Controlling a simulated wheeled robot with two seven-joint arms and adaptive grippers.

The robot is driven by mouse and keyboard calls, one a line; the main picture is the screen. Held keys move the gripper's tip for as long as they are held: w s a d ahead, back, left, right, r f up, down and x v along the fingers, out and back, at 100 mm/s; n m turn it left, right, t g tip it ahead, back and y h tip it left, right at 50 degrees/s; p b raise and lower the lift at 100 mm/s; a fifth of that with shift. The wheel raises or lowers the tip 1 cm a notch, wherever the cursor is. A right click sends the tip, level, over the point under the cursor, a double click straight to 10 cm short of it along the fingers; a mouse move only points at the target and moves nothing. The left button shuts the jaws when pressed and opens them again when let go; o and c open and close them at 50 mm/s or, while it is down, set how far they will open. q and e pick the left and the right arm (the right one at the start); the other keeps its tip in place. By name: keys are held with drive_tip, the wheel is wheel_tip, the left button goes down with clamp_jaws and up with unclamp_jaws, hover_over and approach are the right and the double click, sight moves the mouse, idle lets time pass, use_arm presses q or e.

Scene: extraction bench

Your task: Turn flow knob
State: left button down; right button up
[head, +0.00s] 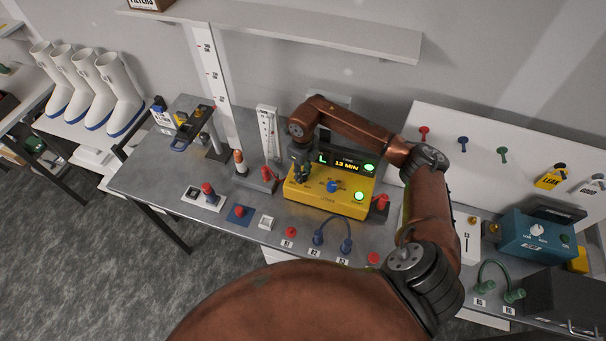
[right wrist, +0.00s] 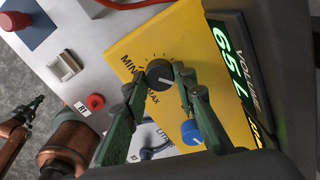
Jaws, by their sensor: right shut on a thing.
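The yellow flow unit (head: 340,205) stands on the grey bench, with a lit display on its upper part. It also shows in the right wrist view (right wrist: 190,35). Its black knob (right wrist: 159,72) has a white pointer line and dial ticks between MIN and MAX. My right gripper (head: 300,175) reaches down over the unit's left part. In the right wrist view my green right fingers (right wrist: 160,82) are shut on the black knob, one on each side. A blue knob (head: 333,186) sits to the right of the gripper, untouched. Brown arm parts show at the wrist view's lower left, where my left gripper's jaws are unclear.
A red-topped valve (head: 267,174) stands just left of the unit, and a red fitting (head: 381,202) is close on its right. A teal box (head: 535,238) stands at the right.

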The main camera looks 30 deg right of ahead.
drive_tip(key=o, duration=0.7)
drive_tip(key=shift+w+a+r, duration=0.1)
drive_tip(key=shift+w, duration=0.1)
drive_tip(key=o, duration=0.5)
drive_tip(key=shift+c, duration=0.2)
drive_tip(key=shift+s, duration=0.1)
use_arm(q)
drive_tip(key=shift+w, duration=0.55)
use_arm(e)
wheel_tip(320, 180, up, 12)
